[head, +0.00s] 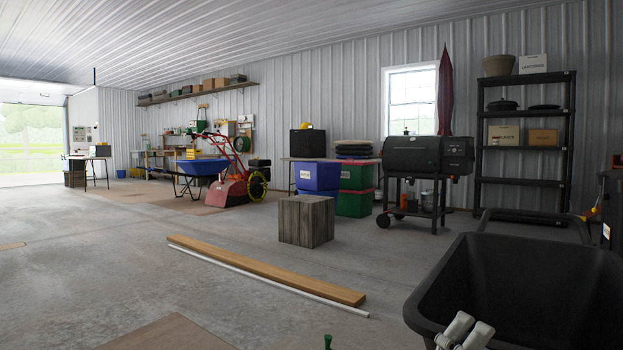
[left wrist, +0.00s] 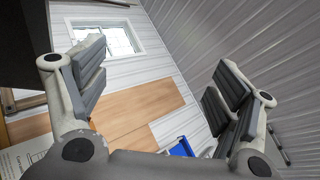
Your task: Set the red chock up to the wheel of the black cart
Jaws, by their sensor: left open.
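The black cart (head: 445,297) stands at the lower right of the head view, with its open tub towards me. Its wheel is not visible. I see no red chock in either view. My left gripper (left wrist: 157,85) shows in the left wrist view with its fingers wide apart and nothing between them. Pale gripper parts (head: 465,331) show at the bottom edge of the head view, in front of the cart's tub.
A wooden plank (head: 265,272) and a white pipe (head: 270,283) lie on the floor ahead. A wooden block (head: 306,221), a black grill (head: 427,157) and a black shelf (head: 525,182) stand beyond. A small green object (head: 328,341) is at the bottom edge. The left floor is mostly clear.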

